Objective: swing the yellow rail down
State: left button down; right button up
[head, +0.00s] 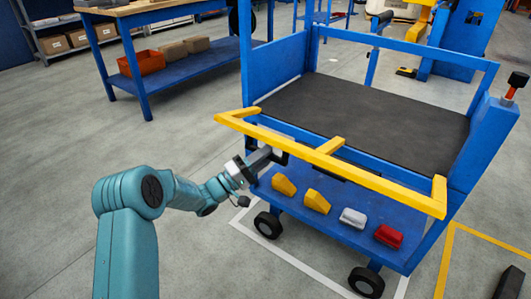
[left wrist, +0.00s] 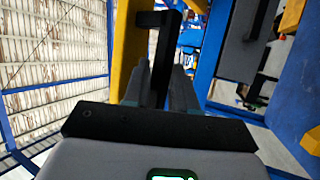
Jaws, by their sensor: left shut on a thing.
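The yellow rail (head: 365,178) runs along the near side of the blue cart (head: 285,66), about level with the cart's dark deck (head: 370,108). Its short end arms and a middle bar point back toward the cart. My left gripper (head: 268,155) is at the rail's left part, just below the long bar. In the left wrist view, its fingers (left wrist: 162,85) are shut on a black handle (left wrist: 160,20) beside the yellow rail (left wrist: 128,45). The gripper partly hides the handle in the head view. My right gripper is in neither view.
A blue lower shelf (head: 340,205) holds two yellow blocks (head: 284,185), a grey one (head: 353,218) and a red one (head: 389,236). A workbench (head: 140,10) stands behind at left. The floor at left is clear.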

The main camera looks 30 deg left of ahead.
pick_arm(q)
jog(key=shift+w+d+f, duration=0.1)
jog(key=shift+w+f, duration=0.2)
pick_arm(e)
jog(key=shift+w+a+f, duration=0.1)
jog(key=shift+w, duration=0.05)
pick_arm(q)
jog(key=c, duration=1.1)
grip_release()
jog(key=shift+w+f, duration=0.2)
jog(key=shift+f, duration=0.1)
jog(key=shift+w+f, duration=0.2)
jog(key=shift+s+r, duration=0.25)
jog(key=shift+r, duration=0.05)
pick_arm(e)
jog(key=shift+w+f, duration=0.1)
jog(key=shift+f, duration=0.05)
pick_arm(q)
jog(key=shift+s, duration=0.1)
